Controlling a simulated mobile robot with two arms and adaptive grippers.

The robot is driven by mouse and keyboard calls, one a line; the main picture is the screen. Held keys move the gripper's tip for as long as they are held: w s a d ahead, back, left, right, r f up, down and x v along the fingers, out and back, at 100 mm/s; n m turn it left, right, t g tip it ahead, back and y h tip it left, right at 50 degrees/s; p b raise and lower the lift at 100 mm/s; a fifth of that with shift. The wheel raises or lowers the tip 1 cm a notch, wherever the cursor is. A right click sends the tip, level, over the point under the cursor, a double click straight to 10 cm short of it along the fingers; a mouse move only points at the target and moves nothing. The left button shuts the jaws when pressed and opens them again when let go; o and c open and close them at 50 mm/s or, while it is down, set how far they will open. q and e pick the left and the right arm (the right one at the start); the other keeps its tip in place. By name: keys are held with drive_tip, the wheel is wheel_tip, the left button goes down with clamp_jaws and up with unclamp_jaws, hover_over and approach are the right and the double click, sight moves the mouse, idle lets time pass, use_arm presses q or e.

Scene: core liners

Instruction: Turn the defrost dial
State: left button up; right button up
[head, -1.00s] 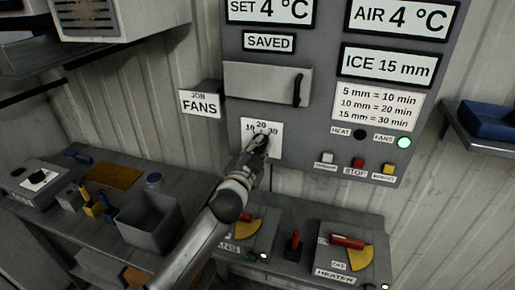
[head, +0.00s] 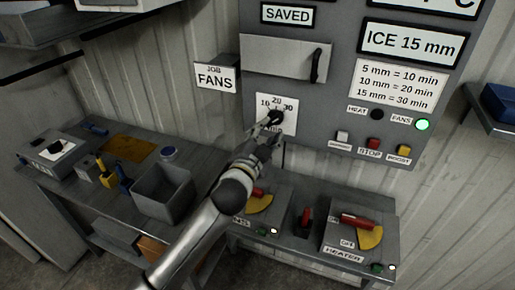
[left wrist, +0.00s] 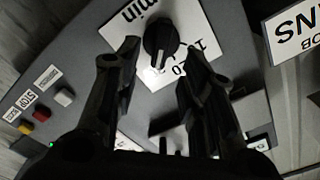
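The defrost dial is a black knob (head: 276,117) on a white plate marked 10, 20 and 30 on the grey panel. In the left wrist view the knob (left wrist: 160,40) shows between and just beyond my fingertips, with a pale mark on its edge. My left gripper (head: 266,128) is just below and left of the knob in the head view. Its two fingers (left wrist: 161,50) are spread apart with nothing held, and I see a gap to the knob on both sides. The number the mark points at is hard to read. My right gripper is not in view.
The panel has heat and fans lamps (head: 423,125), with the fans lamp lit green. A red stop button (head: 373,143) sits below. Under the panel are boxes with red levers (head: 358,221). A grey bin (head: 163,195) stands on the left bench.

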use_arm(q)
drive_tip(key=v, duration=0.7)
idle(0.3)
